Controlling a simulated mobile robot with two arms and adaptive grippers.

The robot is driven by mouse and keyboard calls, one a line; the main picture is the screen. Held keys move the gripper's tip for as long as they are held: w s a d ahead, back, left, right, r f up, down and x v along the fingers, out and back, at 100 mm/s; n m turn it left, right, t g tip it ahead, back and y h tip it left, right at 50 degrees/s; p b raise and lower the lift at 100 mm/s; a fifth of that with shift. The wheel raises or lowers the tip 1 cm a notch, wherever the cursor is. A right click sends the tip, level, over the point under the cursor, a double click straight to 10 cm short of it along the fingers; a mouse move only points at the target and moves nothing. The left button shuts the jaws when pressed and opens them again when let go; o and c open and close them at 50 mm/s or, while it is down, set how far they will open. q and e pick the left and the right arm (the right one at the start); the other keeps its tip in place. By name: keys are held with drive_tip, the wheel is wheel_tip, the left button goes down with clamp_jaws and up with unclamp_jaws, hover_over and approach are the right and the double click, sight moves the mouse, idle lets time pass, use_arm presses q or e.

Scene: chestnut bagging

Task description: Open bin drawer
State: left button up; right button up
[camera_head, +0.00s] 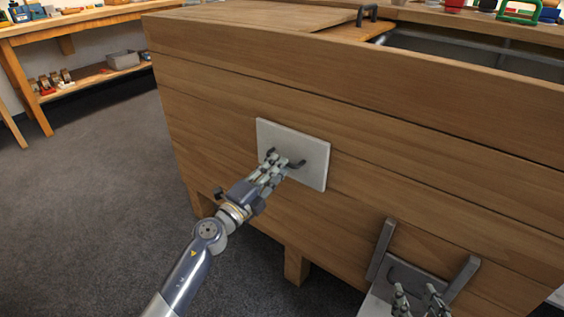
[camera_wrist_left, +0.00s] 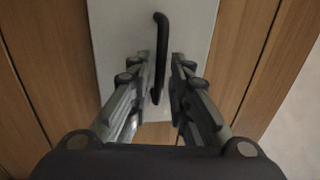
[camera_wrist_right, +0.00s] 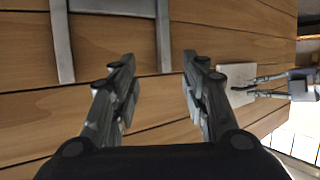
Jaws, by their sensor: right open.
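The bin (camera_head: 400,120) is a large wooden box. A pale square drawer front (camera_head: 310,165) sits flush on its face and carries a dark bar handle (camera_head: 299,164). My left gripper (camera_head: 276,166) is at the handle. In the left wrist view the handle (camera_wrist_left: 160,45) stands between the fingers (camera_wrist_left: 160,60), which are partly closed; whether they touch it is unclear. My right gripper (camera_head: 420,292) is open and empty, low in front of the bin; its fingers (camera_wrist_right: 157,62) also show in the right wrist view.
Two grey metal rails (camera_head: 381,250) flank a grey surface (camera_head: 377,303) low on the bin's front, by my right gripper. A wooden bench (camera_head: 75,22) with a lower shelf stands at the back left. Carpet (camera_head: 90,200) left of the bin is clear.

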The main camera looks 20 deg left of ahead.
use_arm(q)
drive_tip(key=shift+x, duration=1.5)
use_arm(e)
drive_tip(key=shift+w+a+r+t, duration=0.2)
drive_tip(key=shift+w+r+t, duration=0.15)
drive_tip(key=shift+r+t, duration=0.25)
drive_tip(key=shift+r, duration=0.1)
use_arm(q)
clamp_jaws()
drive_tip(key=shift+s, duration=0.1)
